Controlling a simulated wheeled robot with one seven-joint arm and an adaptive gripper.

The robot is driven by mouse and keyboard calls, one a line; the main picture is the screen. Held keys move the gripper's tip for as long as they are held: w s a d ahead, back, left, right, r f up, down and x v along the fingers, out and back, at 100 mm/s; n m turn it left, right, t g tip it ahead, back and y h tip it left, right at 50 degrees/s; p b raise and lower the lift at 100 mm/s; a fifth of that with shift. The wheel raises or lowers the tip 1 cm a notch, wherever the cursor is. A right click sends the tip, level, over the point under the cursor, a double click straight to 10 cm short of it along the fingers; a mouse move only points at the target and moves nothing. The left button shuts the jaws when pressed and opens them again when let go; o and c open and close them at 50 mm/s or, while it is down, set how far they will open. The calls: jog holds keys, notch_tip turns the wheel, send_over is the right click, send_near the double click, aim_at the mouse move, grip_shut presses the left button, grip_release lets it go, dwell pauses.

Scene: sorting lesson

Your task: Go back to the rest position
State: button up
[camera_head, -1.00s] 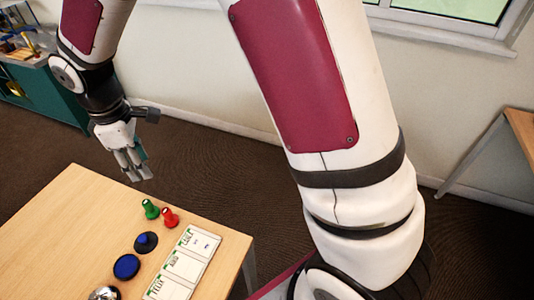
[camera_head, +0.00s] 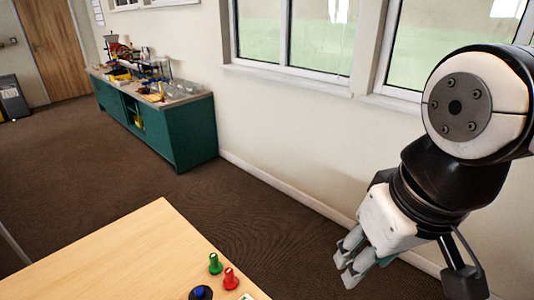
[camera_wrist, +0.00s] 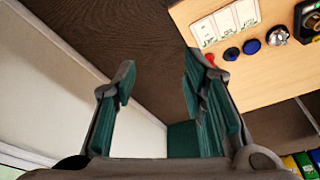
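My gripper (camera_head: 352,258) hangs at the right of the head view, beyond the table's far right corner and over the brown floor. In the wrist view my gripper (camera_wrist: 158,90) has its two green-padded fingers spread apart with nothing between them. On the table (camera_head: 110,262) stand a green peg-like piece (camera_head: 215,264) and a red one (camera_head: 230,279), both upright. A blue-topped dark piece (camera_head: 200,292) is cut by the bottom edge of the head view.
The wrist view shows white cards (camera_wrist: 227,22), a blue disc (camera_wrist: 251,47) and a shiny round item (camera_wrist: 277,36) on the table. A teal cabinet (camera_head: 185,135) with clutter stands by the wall. Windows (camera_head: 310,40) line the wall. The floor between is clear.

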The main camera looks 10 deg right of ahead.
jog(key=shift+s+f+m, duration=0.15)
jog(key=shift+s+m, duration=0.15)
jog(key=shift+s, duration=0.15)
jog(key=shift+t, duration=0.7)
notch_tip(320, 180, up, 6)
jog(key=p, duration=0.4)
jog(key=shift+f, duration=0.1)
